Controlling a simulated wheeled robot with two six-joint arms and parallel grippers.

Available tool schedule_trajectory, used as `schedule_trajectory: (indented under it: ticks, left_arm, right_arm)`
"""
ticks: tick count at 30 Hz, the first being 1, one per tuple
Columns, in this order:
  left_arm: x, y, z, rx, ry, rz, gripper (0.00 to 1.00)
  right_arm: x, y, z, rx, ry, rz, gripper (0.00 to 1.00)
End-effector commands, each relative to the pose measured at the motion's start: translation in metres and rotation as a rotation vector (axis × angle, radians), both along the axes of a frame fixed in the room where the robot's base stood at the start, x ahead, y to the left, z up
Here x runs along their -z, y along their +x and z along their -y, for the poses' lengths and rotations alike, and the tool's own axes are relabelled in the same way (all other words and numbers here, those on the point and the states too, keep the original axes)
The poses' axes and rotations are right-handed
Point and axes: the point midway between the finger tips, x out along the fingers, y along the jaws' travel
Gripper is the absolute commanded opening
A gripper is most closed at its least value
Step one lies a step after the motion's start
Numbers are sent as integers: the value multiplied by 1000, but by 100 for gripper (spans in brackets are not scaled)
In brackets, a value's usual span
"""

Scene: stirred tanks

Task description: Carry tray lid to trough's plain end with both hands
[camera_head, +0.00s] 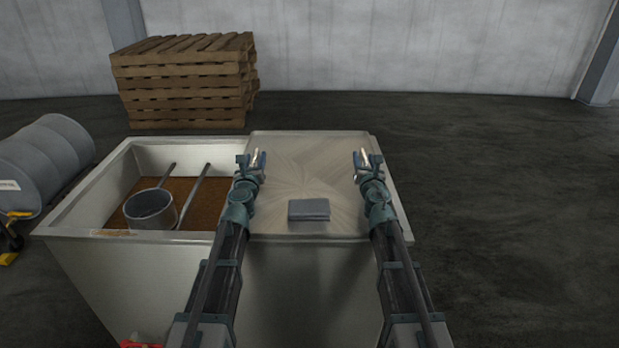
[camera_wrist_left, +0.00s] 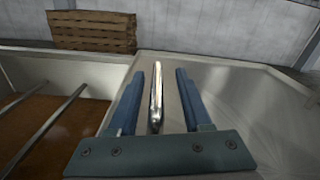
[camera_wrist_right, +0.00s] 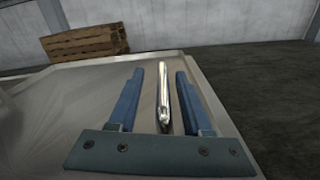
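The tray lid (camera_head: 310,165) is a flat pale metal plate covering the right part of the metal trough (camera_head: 150,275). Two shiny upright bar handles stand on it, a left handle (camera_wrist_left: 156,100) and a right handle (camera_wrist_right: 163,95). My left gripper (camera_head: 251,161) is open, its blue fingers either side of the left handle with gaps showing. My right gripper (camera_head: 366,161) is open around the right handle in the same way. A small grey block (camera_head: 309,210) lies on the lid near its front edge.
The trough's left part is open, with brown contents (camera_head: 190,190), a grey pot (camera_head: 150,208) and two slanted bars. A tan mark (camera_head: 112,232) is on its front left rim. A drum (camera_head: 45,160) lies left and pallets (camera_head: 185,85) stand behind. Floor at right is clear.

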Motion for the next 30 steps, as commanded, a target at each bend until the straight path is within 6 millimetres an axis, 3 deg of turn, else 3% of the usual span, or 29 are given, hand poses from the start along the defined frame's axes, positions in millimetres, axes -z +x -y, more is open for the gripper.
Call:
schedule_trajectory:
  ticks: [8, 13, 30]
  left_arm:
    - [0, -2, -2, -4, 1, 0, 49]
    - [0, -16, -3, -5, 1, 0, 49]
    - [0, -116, -2, -2, 0, 0, 49]
  right_arm:
    - [0, 0, 2, 4, -1, 0, 49]
    - [0, 0, 3, 5, -1, 0, 49]
    - [0, 0, 3, 6, -1, 0, 49]
